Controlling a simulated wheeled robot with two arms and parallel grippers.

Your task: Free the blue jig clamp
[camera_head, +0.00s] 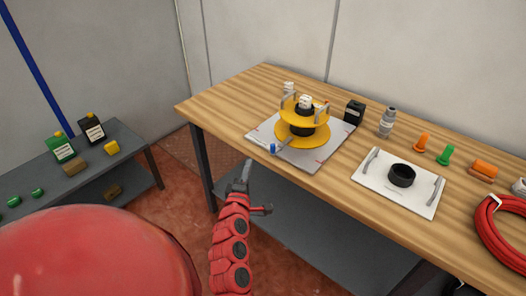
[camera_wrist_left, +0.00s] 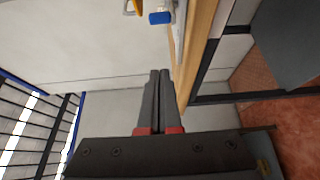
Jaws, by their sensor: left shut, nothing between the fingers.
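The blue jig clamp (camera_head: 273,148) sits at the front left edge of the white base plate (camera_head: 262,134) on the wooden table. It also shows at the top of the left wrist view (camera_wrist_left: 160,17), beyond my fingertips. The plate carries a yellow two-tier dispenser (camera_head: 303,116) with grey posts and a black and white centre. My left gripper (camera_head: 248,163) is shut and empty. It is in front of the table's front edge, to the lower left of the blue clamp and apart from it. In the left wrist view the fingers (camera_wrist_left: 160,72) lie together. My right gripper is not in view.
A white board (camera_head: 424,208) with a black ring (camera_head: 401,175) and two handles lies to the right. Green and orange parts, a black box (camera_head: 354,111) and a red hose coil (camera_head: 499,232) are also on the table. A grey shelf (camera_head: 40,170) with bottles stands at left.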

